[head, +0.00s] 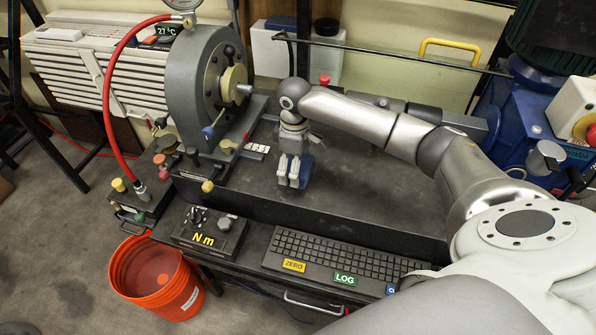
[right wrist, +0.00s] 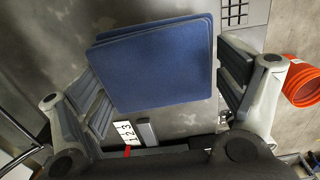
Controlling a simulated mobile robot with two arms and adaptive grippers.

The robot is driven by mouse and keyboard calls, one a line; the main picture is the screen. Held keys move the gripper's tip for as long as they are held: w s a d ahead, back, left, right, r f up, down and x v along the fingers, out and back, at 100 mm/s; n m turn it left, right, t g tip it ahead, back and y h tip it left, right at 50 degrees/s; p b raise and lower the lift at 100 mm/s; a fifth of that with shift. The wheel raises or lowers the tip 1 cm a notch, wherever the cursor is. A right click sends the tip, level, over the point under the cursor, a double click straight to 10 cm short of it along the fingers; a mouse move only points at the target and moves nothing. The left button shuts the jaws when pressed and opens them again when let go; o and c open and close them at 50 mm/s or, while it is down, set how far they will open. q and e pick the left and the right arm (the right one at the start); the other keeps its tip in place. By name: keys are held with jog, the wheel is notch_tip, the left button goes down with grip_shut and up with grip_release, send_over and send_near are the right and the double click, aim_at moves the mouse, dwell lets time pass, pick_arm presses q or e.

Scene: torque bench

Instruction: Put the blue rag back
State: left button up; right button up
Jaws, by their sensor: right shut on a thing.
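The blue rag (head: 306,172) is a folded, flat square pad over the dark bench (head: 360,190), in the middle of the head view. It fills the upper middle of the right wrist view (right wrist: 155,65). My right gripper (head: 293,183) points down at the bench and is shut on the rag, with one finger set at each side of it in the right wrist view. The fingers hide part of the rag in the head view. I cannot tell whether the rag touches the bench. My left gripper is not in view.
A grey round machine head (head: 205,85) with a red hose stands left of the rag. A keyboard panel (head: 335,262) and an "N m" box (head: 210,232) lie in front. An orange bucket (head: 158,275) stands on the floor. Bench right of the rag is clear.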

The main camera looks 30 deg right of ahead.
jog(key=f, duration=0.1)
jog(key=f+p, duration=0.1)
jog(key=f, duration=0.1)
jog(key=shift+s+d+f+p, duration=0.1)
jog(key=shift+s+d+p, duration=0.15)
jog(key=shift+s+p, duration=0.15)
jog(key=shift+w+f, duration=0.1)
jog(key=shift+f, duration=0.4)
jog(key=o, duration=0.7)
jog(key=shift+c, duration=0.2)
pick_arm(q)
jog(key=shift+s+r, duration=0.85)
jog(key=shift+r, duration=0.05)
pick_arm(e)
notch_tip(320, 180, up, 11)
jog(key=b, duration=0.3)
jog(key=shift+r, duration=0.65)
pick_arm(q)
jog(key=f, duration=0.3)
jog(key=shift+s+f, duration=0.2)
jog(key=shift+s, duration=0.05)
